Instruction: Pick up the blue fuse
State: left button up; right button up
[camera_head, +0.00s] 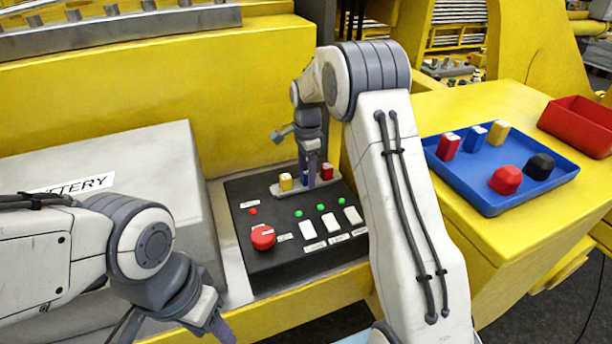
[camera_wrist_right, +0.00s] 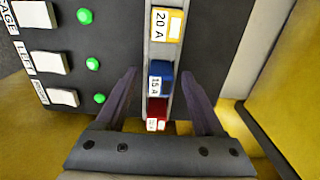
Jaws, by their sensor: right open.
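A blue fuse (camera_wrist_right: 160,78) marked 15 A sits in a grey strip on the black control panel (camera_head: 280,235). A yellow fuse (camera_wrist_right: 166,24) marked 20 A and a red fuse (camera_wrist_right: 156,108) stand in the same strip, one on each side of it. My right gripper (camera_wrist_right: 160,75) is open, with one finger on each side of the strip around the blue fuse; contact cannot be told. In the head view the right gripper (camera_head: 311,178) points down and partly hides the blue fuse. My left gripper (camera_head: 222,328) is low at the bottom; its jaws are unclear.
A blue tray (camera_head: 490,205) on the yellow ledge at right holds red, blue and yellow fuses and red and black knobs. The panel has a red knob (camera_head: 263,237), white switches and green lights. A grey battery box (camera_head: 150,165) stands left.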

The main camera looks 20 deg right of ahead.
grip_shut()
jog(key=shift+r, duration=0.15)
